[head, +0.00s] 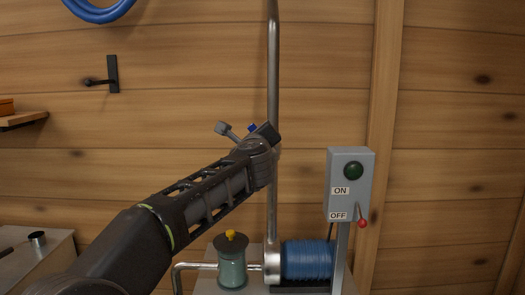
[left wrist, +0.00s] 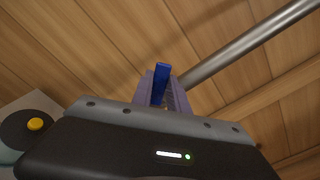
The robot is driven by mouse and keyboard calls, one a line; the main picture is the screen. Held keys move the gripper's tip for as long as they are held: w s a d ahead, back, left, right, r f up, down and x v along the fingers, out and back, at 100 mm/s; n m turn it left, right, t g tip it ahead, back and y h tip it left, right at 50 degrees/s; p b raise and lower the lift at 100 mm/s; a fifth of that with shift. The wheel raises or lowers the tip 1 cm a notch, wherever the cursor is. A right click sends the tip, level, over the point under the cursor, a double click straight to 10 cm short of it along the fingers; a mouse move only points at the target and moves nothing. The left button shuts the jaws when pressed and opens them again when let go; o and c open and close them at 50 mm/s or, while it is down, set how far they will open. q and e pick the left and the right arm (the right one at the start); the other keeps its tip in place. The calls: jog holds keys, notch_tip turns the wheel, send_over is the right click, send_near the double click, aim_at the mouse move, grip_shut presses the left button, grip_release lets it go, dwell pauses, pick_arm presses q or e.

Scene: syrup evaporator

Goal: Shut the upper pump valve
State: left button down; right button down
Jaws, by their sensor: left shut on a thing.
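The upper pump valve has a blue handle (left wrist: 162,72), seen in the left wrist view between my fingers; a small bit of it (head: 252,128) shows behind my arm in the head view. My left gripper (left wrist: 164,92) is shut on this blue handle. In the head view my left arm reaches up to the steel riser pipe (head: 273,70) and hides the valve body. The pipe also crosses the left wrist view (left wrist: 245,45) diagonally. I cannot tell the handle's exact angle to the pipe. My right gripper is not in view.
Below stand the blue pump motor (head: 306,260) and a glass jar (head: 232,268) with a yellow-knobbed dark lid. A grey switch box (head: 348,180) at right has a dark green lamp and a red-tipped lever pointing down near OFF. A wall hook (head: 112,75) and shelf (head: 20,119) are at left.

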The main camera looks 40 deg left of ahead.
pick_arm(q)
jog(key=shift+s+a+f+n+b, duration=0.3)
jog(key=shift+f+n+b, duration=0.6)
jog(key=shift+n+b, duration=1)
jog(key=shift+s+a+f+n+b, duration=0.3)
jog(key=shift+f+n+b, duration=0.6)
jog(key=shift+n+b, duration=1.05)
jog(key=shift+s+a+f+n+b, duration=0.15)
jog(key=shift+a+f+n+b, duration=0.25)
jog(key=shift+f+n+b, duration=1.4)
jog(key=shift+r+m+b, duration=0.55)
jog(key=shift+r+b, duration=0.15)
jog(key=shift+r, duration=0.2)
jog(key=c, duration=1.3)
grip_release()
